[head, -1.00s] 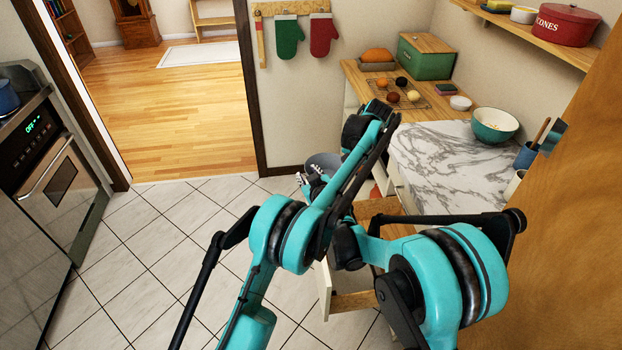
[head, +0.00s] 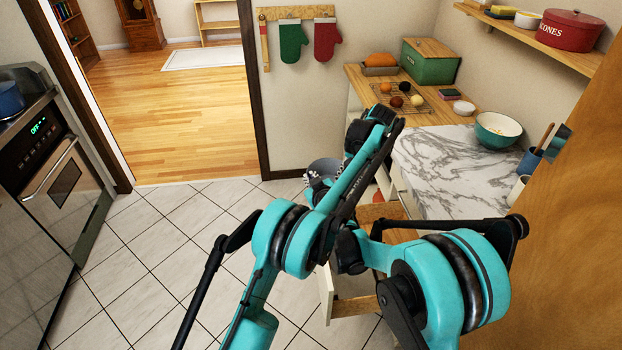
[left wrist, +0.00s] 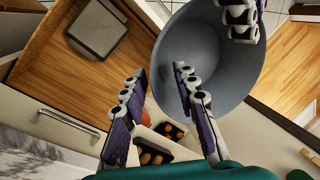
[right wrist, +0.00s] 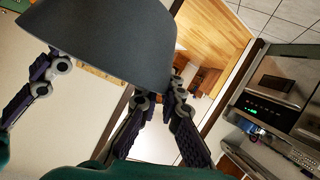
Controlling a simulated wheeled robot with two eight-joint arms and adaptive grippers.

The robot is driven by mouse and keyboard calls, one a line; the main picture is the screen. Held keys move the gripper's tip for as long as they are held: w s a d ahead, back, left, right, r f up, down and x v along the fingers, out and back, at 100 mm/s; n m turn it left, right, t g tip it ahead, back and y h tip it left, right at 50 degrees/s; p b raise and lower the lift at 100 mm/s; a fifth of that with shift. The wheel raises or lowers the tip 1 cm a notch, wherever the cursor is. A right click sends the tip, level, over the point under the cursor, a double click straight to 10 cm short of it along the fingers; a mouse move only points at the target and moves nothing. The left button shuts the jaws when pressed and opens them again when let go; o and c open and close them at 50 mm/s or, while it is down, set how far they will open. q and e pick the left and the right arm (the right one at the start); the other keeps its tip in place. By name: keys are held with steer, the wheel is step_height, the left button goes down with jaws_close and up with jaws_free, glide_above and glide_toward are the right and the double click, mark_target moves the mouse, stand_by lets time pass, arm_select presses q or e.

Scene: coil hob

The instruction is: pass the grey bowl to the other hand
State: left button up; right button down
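The grey bowl (head: 322,165) is in the air left of the counter, mostly hidden behind my arm in the head view. In the left wrist view the bowl (left wrist: 212,62) is tipped, with its inside facing the camera. My left gripper (left wrist: 160,72) is open, one finger inside the bowl and the other outside, with the near rim between them. My right gripper (right wrist: 163,95) has its fingers close together on the bowl's rim in the right wrist view, where the bowl's outer side (right wrist: 110,45) shows. Its fingers also show at the top right of the left wrist view.
An open wooden drawer (left wrist: 65,60) holding a grey tray (left wrist: 97,28) lies beside the bowl. The marble counter (head: 445,165) carries a green bowl (head: 497,130). An oven (head: 55,175) stands at the left. The tiled floor (head: 150,250) between is clear.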

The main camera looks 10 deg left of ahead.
arm_select(q)
steer(key=w+v, duration=0.1)
steer(key=v, duration=0.6)
steer(key=s+a+r+n+t+h, duration=0.1)
steer(key=s+a+r, duration=0.45)
steer(key=s, duration=0.25)
steer(key=s+a+r+t+h, duration=0.1)
steer(key=s+a+r+t, duration=0.1)
steer(key=s+a+r, duration=0.35)
steer(key=s+a+f+t, duration=0.1)
steer(key=s+f, duration=0.3)
steer(key=s, duration=0.4)
steer(key=s+a+f+n+t+h, duration=0.1)
steer(key=s+a+f, duration=0.2)
steer(key=s+f, duration=0.2)
steer(key=s+a+f+t, duration=0.1)
steer(key=s+f, duration=0.4)
steer(key=s, duration=0.6)
steer(key=shift+a+n, duration=0.3)
steer(key=shift+a, duration=0.45)
steer(key=shift+f, duration=0.15)
